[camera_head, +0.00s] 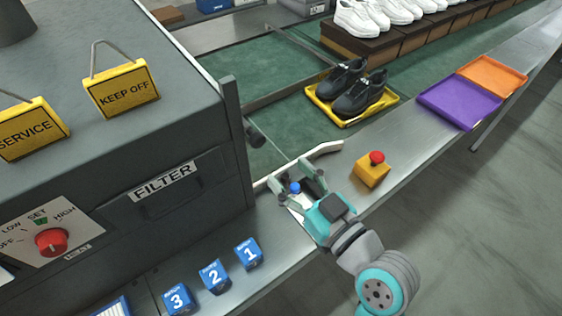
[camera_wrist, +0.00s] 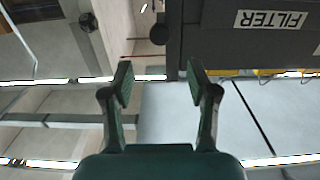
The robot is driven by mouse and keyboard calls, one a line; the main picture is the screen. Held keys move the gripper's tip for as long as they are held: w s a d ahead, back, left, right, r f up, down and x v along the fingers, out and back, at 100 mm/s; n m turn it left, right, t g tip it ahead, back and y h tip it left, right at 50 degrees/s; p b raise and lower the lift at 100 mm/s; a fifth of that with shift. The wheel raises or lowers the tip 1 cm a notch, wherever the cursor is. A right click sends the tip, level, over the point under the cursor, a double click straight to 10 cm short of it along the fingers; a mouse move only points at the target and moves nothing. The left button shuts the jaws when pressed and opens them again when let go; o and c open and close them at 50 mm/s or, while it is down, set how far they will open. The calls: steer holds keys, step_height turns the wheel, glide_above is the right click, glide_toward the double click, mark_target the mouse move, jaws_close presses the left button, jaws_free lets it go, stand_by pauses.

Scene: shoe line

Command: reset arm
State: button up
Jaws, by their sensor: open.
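My gripper (camera_head: 292,177) is open above the metal ledge by the right end of the dark machine (camera_head: 190,209), at the edge of the green conveyor. A small blue ball (camera_head: 295,187) shows at its fingers in the head view; I cannot tell whether they touch. In the wrist view my gripper (camera_wrist: 159,72) has its two fingers spread with nothing held between them. The machine's FILTER label (camera_wrist: 271,20) appears upside down there. My arm reaches in from the lower right of the head view.
A yellow box with a red button (camera_head: 371,170) stands right of my gripper. Black shoes (camera_head: 352,89) sit on a yellow tray (camera_head: 386,107). Purple (camera_head: 460,103) and orange (camera_head: 494,77) trays lie farther right. Blue numbered blocks (camera_head: 213,276) stand lower left. The ledge between button and purple tray is clear.

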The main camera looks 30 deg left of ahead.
steer(key=shift+s+d, duration=0.1)
steer(key=shift+d, duration=0.1)
steer(key=shift+f, duration=0.1)
stand_by(0.4)
steer(key=s+d+f+m+t+h, duration=0.3)
steer(key=d+f+m+t+h, duration=0.15)
steer(key=d+f, duration=0.55)
steer(key=s+d+f+m+t+h, duration=0.25)
steer(key=d+f+m+h, duration=0.45)
steer(key=d, duration=0.5)
steer(key=s+d+h, duration=0.1)
steer(key=s+d, duration=0.3)
steer(key=s, duration=0.3)
steer(key=s+d+f+m+h, duration=0.1)
steer(key=s+d+h, duration=0.1)
steer(key=s+d, duration=0.2)
steer(key=s+d+m+h, duration=0.1)
steer(key=s+d, duration=0.3)
steer(key=s, duration=0.5)
steer(key=shift+s+f+t+h, duration=0.3)
steer(key=shift+t+h, duration=0.1)
steer(key=shift+h, duration=0.15)
